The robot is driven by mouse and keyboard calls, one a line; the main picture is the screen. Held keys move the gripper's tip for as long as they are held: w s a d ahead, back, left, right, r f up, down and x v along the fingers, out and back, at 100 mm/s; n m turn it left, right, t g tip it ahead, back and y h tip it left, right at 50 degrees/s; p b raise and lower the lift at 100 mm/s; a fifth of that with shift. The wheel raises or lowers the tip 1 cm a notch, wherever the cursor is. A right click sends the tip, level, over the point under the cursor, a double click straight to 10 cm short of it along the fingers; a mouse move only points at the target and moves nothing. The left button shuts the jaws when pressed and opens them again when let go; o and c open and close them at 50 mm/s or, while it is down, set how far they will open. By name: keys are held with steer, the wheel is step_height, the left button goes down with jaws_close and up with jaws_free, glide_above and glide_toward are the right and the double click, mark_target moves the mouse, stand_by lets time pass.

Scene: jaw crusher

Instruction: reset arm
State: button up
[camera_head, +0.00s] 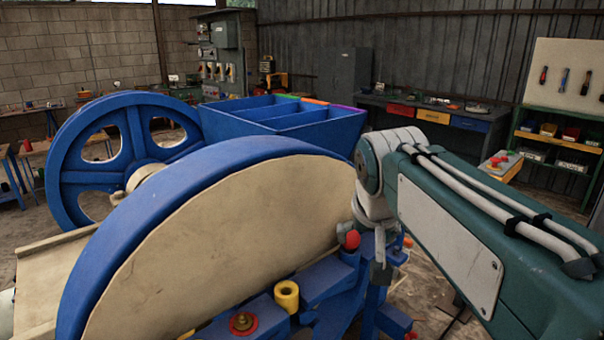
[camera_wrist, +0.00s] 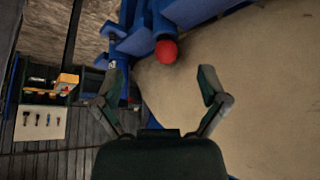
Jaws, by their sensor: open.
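My gripper (camera_wrist: 160,85) shows in the wrist view with its two fingers spread apart and nothing between them. A red ball-shaped knob (camera_wrist: 166,51) lies beyond the fingertips in that view, apart from them. In the head view the red knob (camera_head: 352,240) sits at the right edge of the beige-faced blue wheel (camera_head: 235,240) of the crusher. My arm reaches in from the right and its wrist bends down beside the knob. The gripper's fingers cannot be made out clearly in the head view.
A second blue wheel (camera_head: 75,180) and a blue hopper (camera_head: 270,118) stand behind. A yellow cylinder (camera_head: 287,296) and a red knob (camera_head: 243,321) sit low in front. A workbench (camera_head: 440,115) and a tool board (camera_head: 563,75) line the back right. Open floor shows at right.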

steer(key=s+f+n, duration=0.1)
steer(key=s+f, duration=1.2)
steer(key=s, duration=0.3)
steer(key=shift+s+d+y, duration=0.3)
steer(key=shift+s+y, duration=0.1)
steer(key=c, duration=0.4)
steer(key=shift+d, duration=0.15)
steer(key=shift+c, duration=0.5)
